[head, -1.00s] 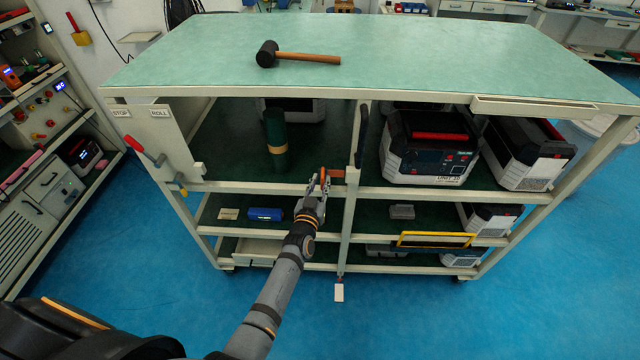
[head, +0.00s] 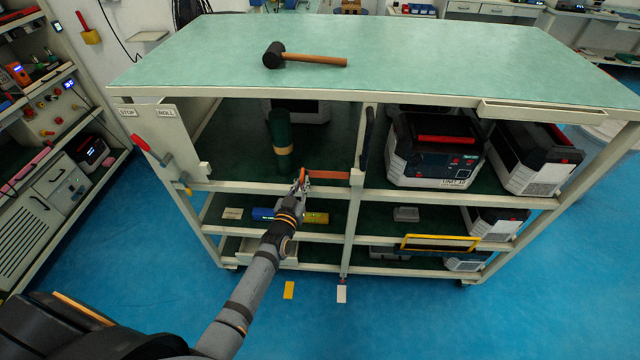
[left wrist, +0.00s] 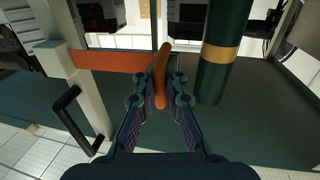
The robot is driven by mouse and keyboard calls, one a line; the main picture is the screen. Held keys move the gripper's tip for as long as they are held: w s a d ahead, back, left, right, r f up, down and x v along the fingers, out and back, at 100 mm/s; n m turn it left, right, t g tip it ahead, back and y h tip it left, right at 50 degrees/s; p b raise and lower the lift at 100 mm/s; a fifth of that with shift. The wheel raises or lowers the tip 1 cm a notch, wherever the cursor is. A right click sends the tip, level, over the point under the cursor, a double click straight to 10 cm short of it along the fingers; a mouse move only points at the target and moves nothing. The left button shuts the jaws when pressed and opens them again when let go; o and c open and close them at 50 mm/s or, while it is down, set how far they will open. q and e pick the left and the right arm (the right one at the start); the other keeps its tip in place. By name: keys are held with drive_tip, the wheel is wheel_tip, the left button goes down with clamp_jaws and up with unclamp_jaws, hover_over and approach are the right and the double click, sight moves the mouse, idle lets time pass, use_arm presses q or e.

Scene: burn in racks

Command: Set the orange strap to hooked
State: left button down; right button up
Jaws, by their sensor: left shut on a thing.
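The orange strap (head: 330,175) runs left from the cart's middle post (head: 357,200) along the front of the upper bay. Its free end is in my left gripper (head: 301,182), which is shut on it. In the left wrist view the strap (left wrist: 110,62) stretches flat from the post to an upright orange end piece (left wrist: 161,80) between the fingers of the left gripper (left wrist: 160,88). The strap's end is apart from the left side panel (head: 165,145) of the cart. My right gripper is not in view.
A dark green cylinder with a tan band (head: 281,135) stands behind the strap in the upper bay. A black handle (head: 366,138) is on the middle post. A mallet (head: 305,57) lies on top. The front of the bay left of my gripper looks clear.

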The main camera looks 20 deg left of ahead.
use_arm(q)
drive_tip(key=s+a+b, duration=0.1)
drive_tip(key=s+a, duration=0.2)
drive_tip(key=a, duration=1)
drive_tip(key=s+a+b, duration=0.1)
drive_tip(key=s+a, duration=0.2)
drive_tip(key=a, duration=1)
drive_tip(key=shift+s+a+f, duration=0.15)
drive_tip(key=shift+s+f, duration=0.2)
drive_tip(key=c, duration=1.4)
unclamp_jaws()
drive_tip(key=shift+s+r, duration=0.1)
drive_tip(key=shift+r, duration=0.15)
drive_tip(key=s, duration=1.2)
drive_tip(key=shift+d, duration=0.25)
